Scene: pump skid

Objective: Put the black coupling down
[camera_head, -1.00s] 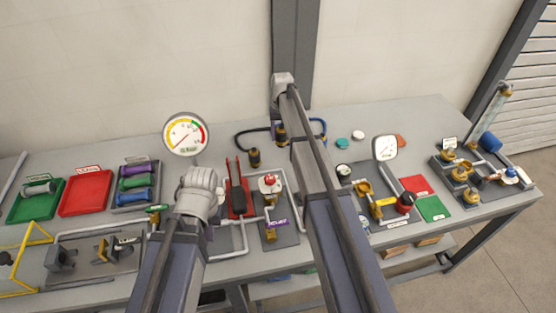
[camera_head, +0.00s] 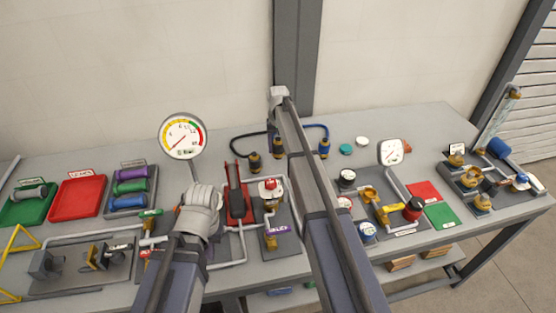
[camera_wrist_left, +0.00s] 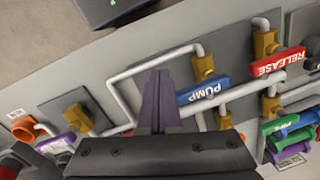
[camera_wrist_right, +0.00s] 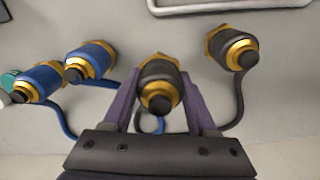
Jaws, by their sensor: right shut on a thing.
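The black coupling (camera_wrist_right: 158,85), with a dark grip and gold rings, is between the two fingers of my right gripper (camera_wrist_right: 158,108), which is shut on it. I cannot tell whether it touches the table. In the head view my right gripper is hidden behind my own arm. A dark coupling (camera_head: 278,147) shows there just left of the arm. A second black coupling (camera_wrist_right: 236,50) stands beside the held one, apart from it. My left gripper (camera_wrist_left: 158,102) is shut and empty, above the pump panel; its fingertips are hidden in the head view.
Two blue couplings (camera_wrist_right: 88,62) stand on the other side of the held one, with hoses close by. A blue PUMP handle (camera_wrist_left: 203,90) and pipes are near my left gripper. A gauge (camera_head: 182,136) stands behind it. The back table (camera_head: 400,125) has free room at right.

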